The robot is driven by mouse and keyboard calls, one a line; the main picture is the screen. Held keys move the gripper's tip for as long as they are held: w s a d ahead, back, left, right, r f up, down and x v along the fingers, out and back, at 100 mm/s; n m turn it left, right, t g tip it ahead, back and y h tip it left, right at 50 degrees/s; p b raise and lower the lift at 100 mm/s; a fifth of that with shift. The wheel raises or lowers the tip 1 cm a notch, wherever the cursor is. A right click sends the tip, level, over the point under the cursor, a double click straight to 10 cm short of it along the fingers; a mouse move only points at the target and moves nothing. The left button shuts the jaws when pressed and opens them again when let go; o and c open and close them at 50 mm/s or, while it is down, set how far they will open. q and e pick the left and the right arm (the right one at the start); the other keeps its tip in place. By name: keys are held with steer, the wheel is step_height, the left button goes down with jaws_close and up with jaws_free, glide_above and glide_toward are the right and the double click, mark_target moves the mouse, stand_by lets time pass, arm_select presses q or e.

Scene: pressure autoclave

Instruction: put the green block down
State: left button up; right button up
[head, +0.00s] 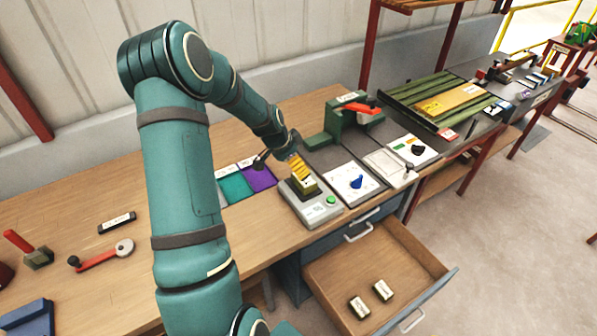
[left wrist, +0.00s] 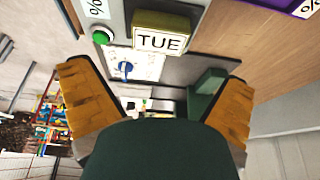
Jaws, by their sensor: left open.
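The green block (left wrist: 165,35) carries a pale label reading TUE in the left wrist view. It sits on a grey device (head: 315,207) with a round green button, and its olive top shows in the head view (head: 305,188). My left gripper (head: 300,172) has yellow fingers and is just above the block. In the left wrist view the fingers (left wrist: 160,78) are spread wide, with the block beyond the tips and nothing held between them. Part of the block is hidden by the gripper in the head view. My right gripper is not in view.
An open drawer (head: 330,275) below holds two small labelled blocks. A white panel with a blue knob (head: 354,184) and a green press with a red handle (head: 345,115) stand right of the device. Teal and purple pads (head: 258,178) lie to its left. The left wooden worktop has free room.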

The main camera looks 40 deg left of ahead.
arm_select(q)
steer(key=shift+n+h, duration=0.4)
steer(key=d+f, duration=0.1)
steer(key=d, duration=0.1)
steer(key=d+f, duration=0.1)
steer(key=d, duration=0.2)
steer(key=d+f, duration=0.1)
steer(key=d, duration=0.2)
steer(key=shift+s+d, duration=0.1)
steer(key=s+d+f+n, duration=0.1)
steer(key=s+d+f, duration=0.2)
steer(key=d, duration=0.6)
steer(key=s+d+f+n+g+h, duration=0.1)
steer(key=s+d+f+n, duration=0.1)
steer(key=s+d, duration=0.4)
steer(key=s+d+f+n+g, duration=0.1)
steer(key=s+d+f, duration=0.3)
steer(key=d, duration=0.8)
steer(key=shift+s+d+f+h, duration=0.3)
steer(key=shift+s+f+h, duration=0.1)
steer(key=shift+f, duration=0.05)
steer(key=shift+f, duration=0.1)
